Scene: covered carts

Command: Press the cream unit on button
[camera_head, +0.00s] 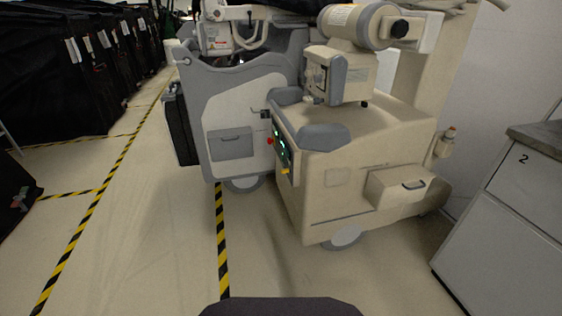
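The cream unit (350,180) is a wheeled machine right of the middle, with a cream tube head on top and a grey pad at its front top edge. Its narrow control panel (284,152) faces left and shows a green-lit display. A red knob (270,141) sticks out at the panel's edge, and a small yellow part (285,171) is low on it. The panel is seen at a steep angle, so I cannot make out which part is the on button. Neither of my grippers is in view.
A grey and white wheeled machine (232,110) stands close behind the cream unit on the left. A white cabinet (510,215) marked 2 is at the right. Black covered carts (70,75) line the back left. The taped floor (150,220) in front and left is clear.

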